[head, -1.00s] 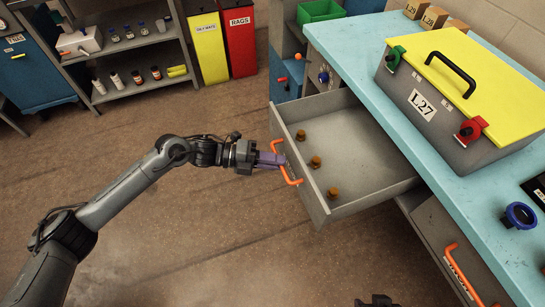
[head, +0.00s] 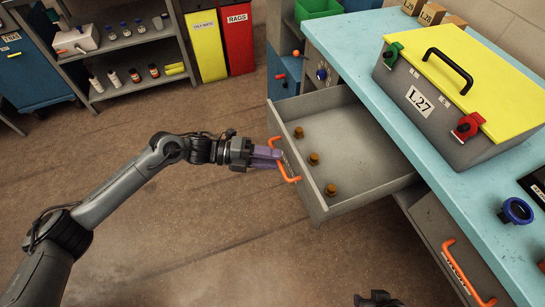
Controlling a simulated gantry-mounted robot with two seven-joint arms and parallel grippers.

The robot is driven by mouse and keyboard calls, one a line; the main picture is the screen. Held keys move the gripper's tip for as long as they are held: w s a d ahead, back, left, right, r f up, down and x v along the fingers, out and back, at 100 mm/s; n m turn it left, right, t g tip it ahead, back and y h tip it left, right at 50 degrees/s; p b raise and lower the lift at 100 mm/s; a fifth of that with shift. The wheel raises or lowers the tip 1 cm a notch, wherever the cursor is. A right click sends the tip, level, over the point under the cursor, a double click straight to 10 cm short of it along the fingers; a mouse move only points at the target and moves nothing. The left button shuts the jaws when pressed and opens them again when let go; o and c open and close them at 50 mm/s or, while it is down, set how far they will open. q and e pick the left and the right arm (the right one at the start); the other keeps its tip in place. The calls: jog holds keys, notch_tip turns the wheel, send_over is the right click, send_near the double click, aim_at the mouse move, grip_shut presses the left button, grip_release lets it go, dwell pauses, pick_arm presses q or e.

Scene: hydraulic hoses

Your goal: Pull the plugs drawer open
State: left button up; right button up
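The plugs drawer (head: 350,140) stands pulled well out from the bench in the head view, with several small brown plugs (head: 314,158) inside along its front. Its orange handle (head: 289,179) is on the drawer front. My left gripper (head: 279,159) is at the handle from the left, its purple fingers parted with a gap between them. The fingertips overlap the handle in the picture; I cannot tell whether they touch it. Only a small dark part of my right gripper (head: 378,299) shows at the bottom edge, and its fingers are not clear.
A blue bench top (head: 360,55) carries a grey case with a yellow lid (head: 460,85) marked L27. Another drawer with an orange handle (head: 466,275) is at the lower right. Shelves (head: 130,45) and yellow and red bins stand at the back. The floor on the left is clear.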

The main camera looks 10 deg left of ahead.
pick_arm(q)
jog(key=p+v, duration=0.1)
jog(key=v, duration=0.9)
jog(key=shift+p, duration=0.3)
